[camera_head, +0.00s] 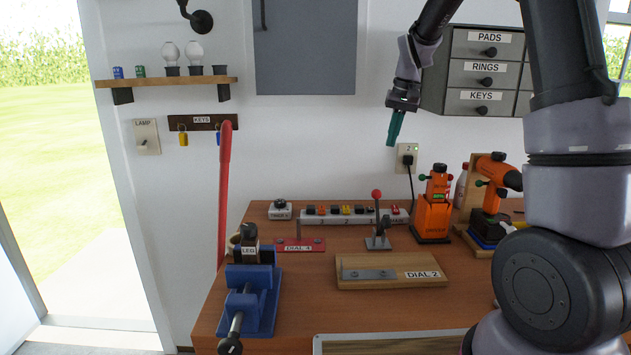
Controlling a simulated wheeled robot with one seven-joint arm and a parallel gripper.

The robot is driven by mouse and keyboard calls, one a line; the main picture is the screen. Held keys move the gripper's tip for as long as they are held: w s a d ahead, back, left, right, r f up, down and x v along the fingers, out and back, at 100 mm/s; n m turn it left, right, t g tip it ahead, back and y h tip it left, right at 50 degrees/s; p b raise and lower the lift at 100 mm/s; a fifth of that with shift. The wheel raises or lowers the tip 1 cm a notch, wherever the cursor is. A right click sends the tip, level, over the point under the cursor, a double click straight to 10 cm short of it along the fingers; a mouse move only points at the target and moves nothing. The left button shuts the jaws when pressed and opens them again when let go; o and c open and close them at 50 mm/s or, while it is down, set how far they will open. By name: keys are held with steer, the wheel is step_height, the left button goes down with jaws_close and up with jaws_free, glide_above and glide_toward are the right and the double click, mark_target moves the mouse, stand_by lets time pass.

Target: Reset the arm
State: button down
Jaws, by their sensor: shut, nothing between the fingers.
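My gripper (394,128) hangs in the air above the back of the workbench, in front of the white wall. Its green fingers point down and look pressed together, with nothing held between them. My arm rises at the right of the picture, runs out of the top edge and comes back down to the gripper. The gripper is apart from everything on the bench and left of the grey drawer cabinet (459,100).
The wooden workbench (300,325) holds a blue vise (252,298), a red-knobbed lever (377,218), a power strip (350,215), a DIAL 2 board (390,284), an orange charger (432,215) and an orange drill (492,180). A shelf (170,82) and grey wall cabinet (305,50) are at left.

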steer(key=s+d+r+m+t, duration=0.1)
steer(key=s+d+r+t, duration=0.1)
steer(key=s+r, duration=1)
steer(key=s+f+m+t, duration=0.1)
steer(key=s+t, duration=0.2)
steer(key=s, duration=1.5)
steer(key=shift+d+f+m, duration=0.3)
steer(key=shift+d+f, duration=0.05)
steer(key=shift+d, duration=0.05)
